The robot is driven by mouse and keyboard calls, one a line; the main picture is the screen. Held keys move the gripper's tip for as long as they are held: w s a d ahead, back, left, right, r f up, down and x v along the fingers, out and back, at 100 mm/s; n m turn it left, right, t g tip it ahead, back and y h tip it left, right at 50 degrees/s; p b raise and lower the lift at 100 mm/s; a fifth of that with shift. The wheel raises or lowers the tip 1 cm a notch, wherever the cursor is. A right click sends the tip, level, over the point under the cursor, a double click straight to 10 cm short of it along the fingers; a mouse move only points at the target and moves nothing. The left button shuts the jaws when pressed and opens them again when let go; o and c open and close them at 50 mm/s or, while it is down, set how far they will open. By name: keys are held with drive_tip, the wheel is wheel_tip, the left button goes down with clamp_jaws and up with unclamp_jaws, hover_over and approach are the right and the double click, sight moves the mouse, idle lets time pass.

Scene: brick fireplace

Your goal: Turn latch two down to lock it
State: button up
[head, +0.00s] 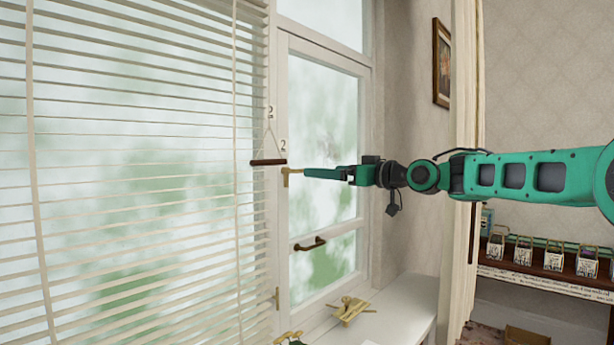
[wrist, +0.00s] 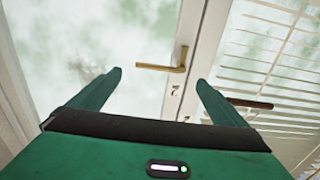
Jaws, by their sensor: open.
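Latch two (head: 286,177) is a small brass lever on the white window frame, just below a "2" label (head: 283,144). In the wrist view the brass latch (wrist: 163,67) shows whole, its long arm lying roughly sideways across the picture and a short part at a right angle to it. The "2" (wrist: 173,90) is beside it. My gripper (head: 303,173) is level with the latch, close to its right side in the head view. In the wrist view my gripper (wrist: 159,85) has its green fingers wide apart, with the latch beyond and between them. Contact cannot be told.
A slatted blind (head: 140,170) covers the left, with a dark wooden cord bar (head: 268,162) hanging close to the latch. A dark handle (head: 310,243) is lower on the window. A brass object (head: 351,310) lies on the white sill (head: 398,312). A curtain (head: 465,120) hangs behind my arm.

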drive_tip(key=x, duration=0.8)
drive_tip(key=shift+w+a, duration=0.25)
drive_tip(key=shift+a, duration=0.05)
